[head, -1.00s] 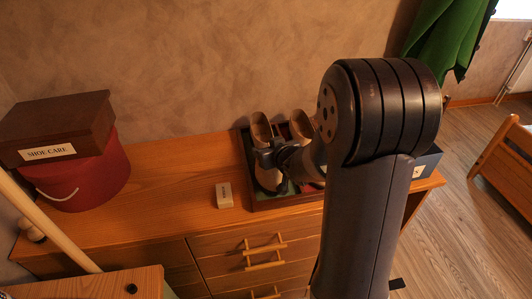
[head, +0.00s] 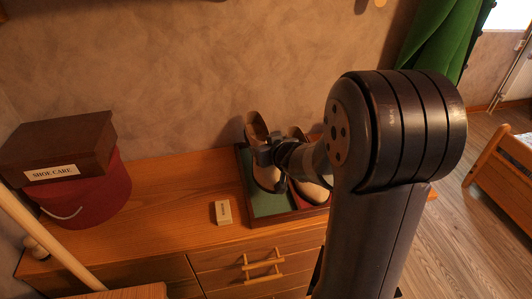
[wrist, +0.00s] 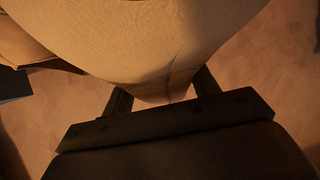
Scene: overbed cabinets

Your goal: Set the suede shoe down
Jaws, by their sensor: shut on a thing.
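The suede shoe (head: 265,178) is pale tan and stands with its heel up at the wall side, over the left part of a shallow dark tray (head: 246,189) with a green lining. My gripper (head: 269,152) is shut on it, and its bottom appears just above the lining; I cannot tell the exact gap. In the wrist view the shoe's tan surface (wrist: 150,40) fills the top, between the two fingers (wrist: 160,100). A second, similar shoe (head: 312,191) is in the tray to the right, partly hidden by my arm.
The tray is on a wooden dresser top (head: 170,200). A small labelled block (head: 222,212) lies left of the tray. A brown SHOE CARE box (head: 60,145) sits on a red round box (head: 95,200) at the far left.

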